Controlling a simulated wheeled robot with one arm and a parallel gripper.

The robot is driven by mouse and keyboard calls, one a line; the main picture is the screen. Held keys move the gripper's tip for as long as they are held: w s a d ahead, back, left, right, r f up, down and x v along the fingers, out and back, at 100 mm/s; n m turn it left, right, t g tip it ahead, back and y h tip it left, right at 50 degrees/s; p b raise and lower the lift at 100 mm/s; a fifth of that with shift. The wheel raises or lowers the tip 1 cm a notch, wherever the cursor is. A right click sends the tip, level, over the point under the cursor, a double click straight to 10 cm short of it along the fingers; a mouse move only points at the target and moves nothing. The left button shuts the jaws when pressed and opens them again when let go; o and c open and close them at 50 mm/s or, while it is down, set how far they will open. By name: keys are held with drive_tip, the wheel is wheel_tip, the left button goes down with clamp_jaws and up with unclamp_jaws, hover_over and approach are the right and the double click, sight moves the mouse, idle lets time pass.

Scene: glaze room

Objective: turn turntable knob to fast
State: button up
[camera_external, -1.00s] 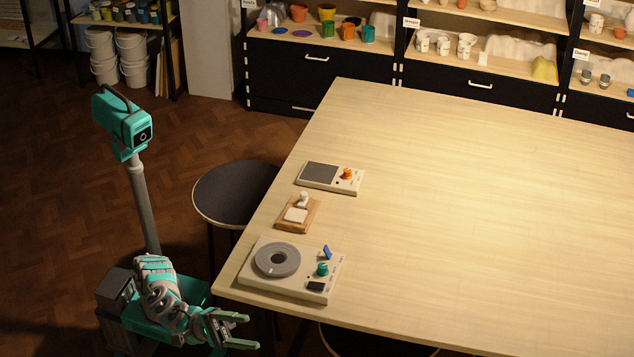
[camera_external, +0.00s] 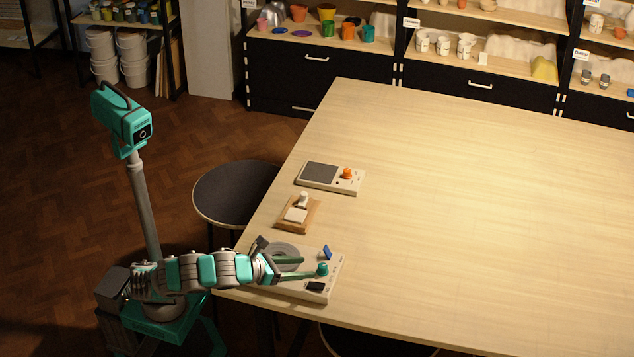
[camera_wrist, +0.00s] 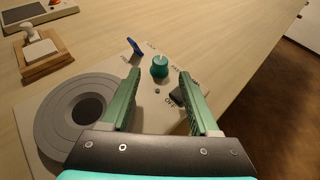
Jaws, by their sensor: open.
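The turntable (camera_external: 333,284) is a pale flat box at the near left corner of the table, with a grey round platter (camera_wrist: 76,110). Its teal knob (camera_external: 322,269) stands on the right part of the top; it also shows in the wrist view (camera_wrist: 160,66). A blue lever (camera_wrist: 135,47) and a dark rocker switch (camera_wrist: 178,96) flank the knob. My gripper (camera_external: 303,268) reaches over the turntable, open and empty. In the wrist view the knob lies ahead of the fingertips, between their lines and apart from both. Labels around the knob are too small to read surely.
A wooden board with a white stamp-like handle (camera_external: 303,199) and a device with an orange knob (camera_external: 347,173) stand farther back along the table's left edge. A dark round stool (camera_external: 236,192) is beside the table. The table's middle and right are clear.

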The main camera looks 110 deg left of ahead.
sight(321, 266)
drive_tip(key=x, duration=0.5)
drive_tip(key=shift+w+a, duration=0.25)
drive_tip(key=shift+w, duration=0.05)
drive_tip(key=shift+c, duration=0.3)
clamp_jaws()
